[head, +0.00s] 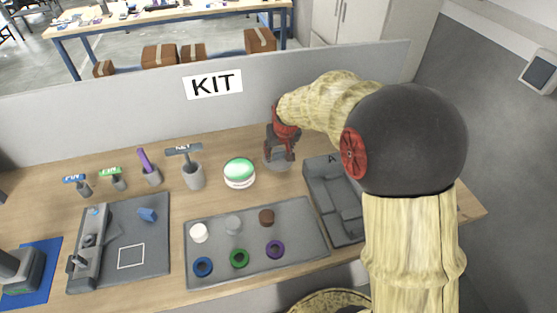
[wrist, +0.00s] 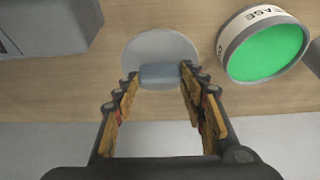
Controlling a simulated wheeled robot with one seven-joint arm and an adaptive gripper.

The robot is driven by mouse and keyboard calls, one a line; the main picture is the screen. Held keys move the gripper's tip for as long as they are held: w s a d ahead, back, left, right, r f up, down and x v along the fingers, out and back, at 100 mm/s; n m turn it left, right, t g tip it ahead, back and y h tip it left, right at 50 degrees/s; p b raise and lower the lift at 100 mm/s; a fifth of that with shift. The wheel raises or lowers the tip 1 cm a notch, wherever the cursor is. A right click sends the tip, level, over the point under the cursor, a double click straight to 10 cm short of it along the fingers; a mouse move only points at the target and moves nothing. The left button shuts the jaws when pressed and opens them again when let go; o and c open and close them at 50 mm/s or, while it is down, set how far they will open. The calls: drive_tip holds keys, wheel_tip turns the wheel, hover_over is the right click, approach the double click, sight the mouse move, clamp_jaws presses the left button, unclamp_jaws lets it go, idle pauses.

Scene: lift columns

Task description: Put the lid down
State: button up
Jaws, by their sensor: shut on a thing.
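The lid (wrist: 160,48) is a light grey round disc with a darker block-shaped handle on top. My gripper (wrist: 160,77) is shut on this handle, one finger at each side of it. In the head view the lid (head: 278,161) is partly hidden beneath my gripper (head: 279,153), over the wooden bench at the back. I cannot tell whether the lid touches the bench or hangs just above it. The round white grease tin (head: 239,182) with a bright green top face stands to the left of the lid in the head view; in the wrist view the tin (wrist: 232,62) is to the right.
A dark grey holder (head: 330,190) stands right of the lid. A grey tray (head: 205,268) with several rings and caps lies in front. Labelled tools, including a grey cup (head: 193,178), stand left. A grey partition (head: 140,110) with a KIT sign runs behind the bench.

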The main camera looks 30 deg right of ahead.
sight(279, 157)
wheel_tip(279, 157, down, 4)
drive_tip(key=shift+w+d+r+b, duration=0.1)
drive_tip(key=shift+w+b, duration=0.05)
drive_tip(key=shift+b, duration=0.8)
drive_tip(key=shift+r, duration=0.1)
drive_tip(key=o, duration=1.1)
drive_tip(key=shift+c, duration=0.2)
drive_tip(key=shift+o, duration=0.4)
